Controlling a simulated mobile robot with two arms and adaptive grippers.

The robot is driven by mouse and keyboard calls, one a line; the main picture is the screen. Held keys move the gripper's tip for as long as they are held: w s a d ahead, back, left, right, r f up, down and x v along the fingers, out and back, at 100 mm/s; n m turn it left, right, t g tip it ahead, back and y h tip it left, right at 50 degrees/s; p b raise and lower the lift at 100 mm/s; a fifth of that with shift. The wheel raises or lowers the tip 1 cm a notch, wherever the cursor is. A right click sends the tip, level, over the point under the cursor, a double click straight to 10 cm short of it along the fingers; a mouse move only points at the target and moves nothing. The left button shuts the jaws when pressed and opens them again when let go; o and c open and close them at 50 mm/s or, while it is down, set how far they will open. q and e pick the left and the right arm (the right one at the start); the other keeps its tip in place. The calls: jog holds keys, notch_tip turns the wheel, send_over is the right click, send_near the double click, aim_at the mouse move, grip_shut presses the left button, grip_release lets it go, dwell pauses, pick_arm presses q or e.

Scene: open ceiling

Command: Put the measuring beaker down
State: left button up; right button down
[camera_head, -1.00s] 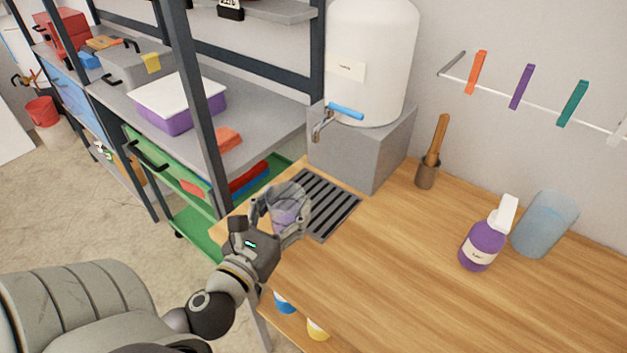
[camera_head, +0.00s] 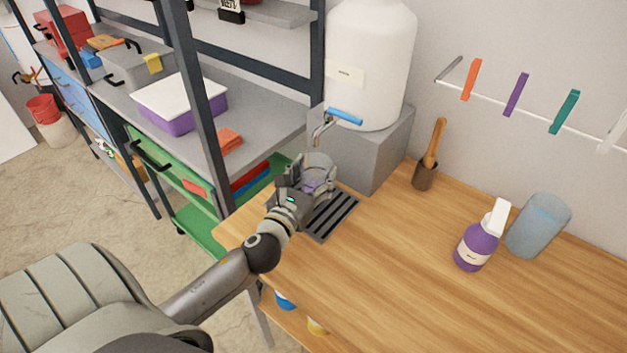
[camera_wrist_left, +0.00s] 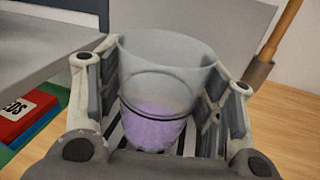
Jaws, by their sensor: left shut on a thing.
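The measuring beaker (camera_wrist_left: 163,75) is a clear, greyish cup. Its lower part looks purple in the left wrist view, where it stands upright between my fingers. My left gripper (camera_head: 316,174) is shut on it, over the dark slatted drain grate (camera_head: 333,217) on the wooden counter. The beaker also shows in the head view (camera_head: 316,182), largely covered by the gripper. The tap (camera_head: 322,126) of the white tank is just behind and above it. I cannot tell whether the beaker's base touches the grate. My right gripper is not in view.
The white tank (camera_head: 371,60) stands on a grey block (camera_head: 378,155) behind the grate. A wooden-handled tool in a holder (camera_head: 424,176), a purple bottle (camera_head: 477,246) and a bluish cylinder (camera_head: 538,226) stand to the right. The front middle of the counter (camera_head: 400,290) is clear.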

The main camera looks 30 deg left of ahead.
pick_arm(q)
jog(key=shift+f, duration=1)
jog(key=shift+f, duration=0.1)
jog(key=o, duration=1)
jog(key=shift+c, duration=0.2)
jog(key=shift+s, duration=0.15)
jog(key=s+b, duration=0.1)
jog(key=s, duration=0.2)
jog(key=s+d+b, duration=0.1)
jog(key=s, duration=0.2)
jog(key=s+b, duration=0.1)
jog(key=s, duration=0.3)
jog(key=shift+d, duration=0.3)
jog(key=shift+s+d, duration=0.15)
jog(key=shift+s, duration=0.7)
